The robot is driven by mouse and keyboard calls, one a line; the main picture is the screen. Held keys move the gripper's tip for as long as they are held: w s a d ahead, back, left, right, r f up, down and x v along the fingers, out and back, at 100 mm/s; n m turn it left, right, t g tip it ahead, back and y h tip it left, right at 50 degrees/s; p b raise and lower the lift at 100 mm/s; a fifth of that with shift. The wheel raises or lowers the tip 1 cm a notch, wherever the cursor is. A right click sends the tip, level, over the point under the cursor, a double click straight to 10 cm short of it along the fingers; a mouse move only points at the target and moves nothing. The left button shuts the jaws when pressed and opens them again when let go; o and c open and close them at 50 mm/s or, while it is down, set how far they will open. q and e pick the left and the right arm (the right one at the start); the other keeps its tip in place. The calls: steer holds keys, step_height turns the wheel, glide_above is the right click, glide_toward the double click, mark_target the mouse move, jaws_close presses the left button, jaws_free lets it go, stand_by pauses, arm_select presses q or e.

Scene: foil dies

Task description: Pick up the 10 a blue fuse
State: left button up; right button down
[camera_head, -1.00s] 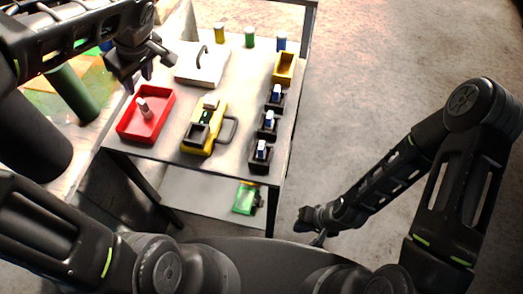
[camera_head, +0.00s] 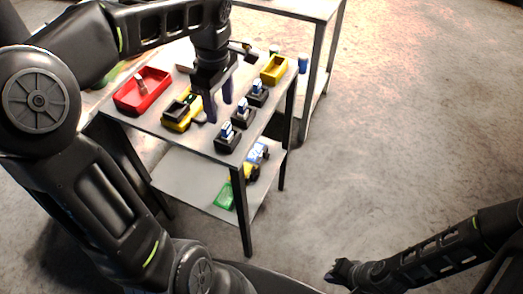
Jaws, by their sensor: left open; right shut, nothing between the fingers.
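No 10 A marking is readable on anything blue. A blue item (camera_head: 258,152) lies on the lower shelf at its right edge, beside a yellow item (camera_head: 243,172) and a green item (camera_head: 225,195). Three black holders, front (camera_head: 227,141), middle (camera_head: 243,117) and back (camera_head: 257,97), stand in a row on the tabletop, each with a blue and white piece upright in it. My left gripper (camera_head: 220,108) is open, fingers down, over the tabletop just left of the holders, with nothing visible between its fingers. My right gripper (camera_head: 338,272) is shut and empty, low over the floor.
On the tabletop are a red tray (camera_head: 128,103) holding a small pale piece, a yellow and black device (camera_head: 178,115) and a yellow bin (camera_head: 274,69). A blue cylinder (camera_head: 303,64) stands behind the bin. My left arm hides the back left. The floor at right is clear.

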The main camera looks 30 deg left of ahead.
mark_target(226, 125)
arm_select(q)
steer(key=shift+d+r, duration=0.1)
steer(key=shift+d, duration=0.45)
steer(key=shift+s+d, duration=0.15)
steer(key=shift+a, duration=0.3)
steer(key=shift+d+f, duration=0.15)
steer(key=shift+f, duration=1.2)
steer(key=shift+f+p, duration=0.45)
steer(key=shift+f, duration=2.2)
